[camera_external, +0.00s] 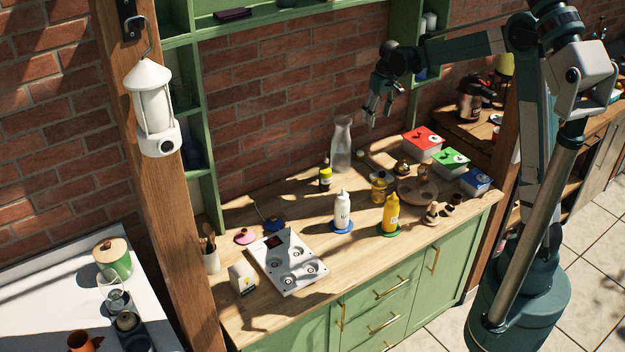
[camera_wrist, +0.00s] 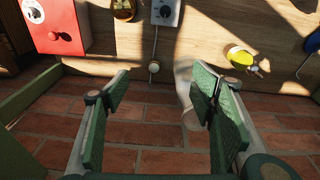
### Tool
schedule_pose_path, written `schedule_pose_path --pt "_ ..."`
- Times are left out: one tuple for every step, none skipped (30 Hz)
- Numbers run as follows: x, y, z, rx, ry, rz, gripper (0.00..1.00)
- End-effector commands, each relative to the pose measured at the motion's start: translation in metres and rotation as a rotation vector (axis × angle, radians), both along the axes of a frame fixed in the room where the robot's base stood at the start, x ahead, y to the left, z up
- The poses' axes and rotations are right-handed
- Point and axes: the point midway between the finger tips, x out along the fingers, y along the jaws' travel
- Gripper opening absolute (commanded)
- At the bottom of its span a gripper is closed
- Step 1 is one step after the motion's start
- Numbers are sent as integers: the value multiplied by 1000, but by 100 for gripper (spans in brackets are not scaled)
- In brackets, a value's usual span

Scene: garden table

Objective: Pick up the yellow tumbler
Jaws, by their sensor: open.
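A yellow cylindrical vessel (camera_external: 506,65), possibly the yellow tumbler, stands on the right counter at the back, partly hidden by my arm. A yellow squeeze bottle (camera_external: 390,213) stands upright on a green coaster on the middle counter. My gripper (camera_external: 379,113) hangs above the back of the middle counter, near the brick wall, open and empty, well to the left of the yellow vessel. In the wrist view my gripper (camera_wrist: 162,85) shows spread fingers with nothing held. I cannot make out the yellow vessel in the wrist view.
A clear carafe (camera_external: 342,145) stands below and left of my gripper; it also shows in the wrist view (camera_wrist: 185,88). Red (camera_external: 423,142), green (camera_external: 450,161) and blue (camera_external: 475,181) boxes line the counter's right. A metal pot (camera_external: 469,100) stands near the yellow vessel.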

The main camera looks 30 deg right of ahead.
Motion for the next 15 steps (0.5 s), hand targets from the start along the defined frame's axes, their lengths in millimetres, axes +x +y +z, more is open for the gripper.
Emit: schedule_pose_path --pt "-9 2 5 0 -8 -1 56" --pt "-13 3 9 -1 -13 -1 56" --pt "-19 4 13 0 -21 -2 56" --pt "-23 5 16 -1 -26 -3 56" --pt "-28 6 19 -1 -31 -4 56" --pt "-34 7 23 -1 -37 -5 56" --pt "-38 8 26 -1 -43 -6 56" --pt "-43 9 29 0 -48 -7 56" --pt "-49 10 32 -1 -56 -8 56" --pt "-54 11 35 -1 -60 -9 56" --pt "-58 12 37 -1 -65 -10 56" --pt "-64 13 40 -1 -73 -11 56" --pt "-69 14 43 0 -78 -11 56" --pt "-74 15 45 -1 -84 -12 56" --pt "-80 16 49 0 -91 -13 56"
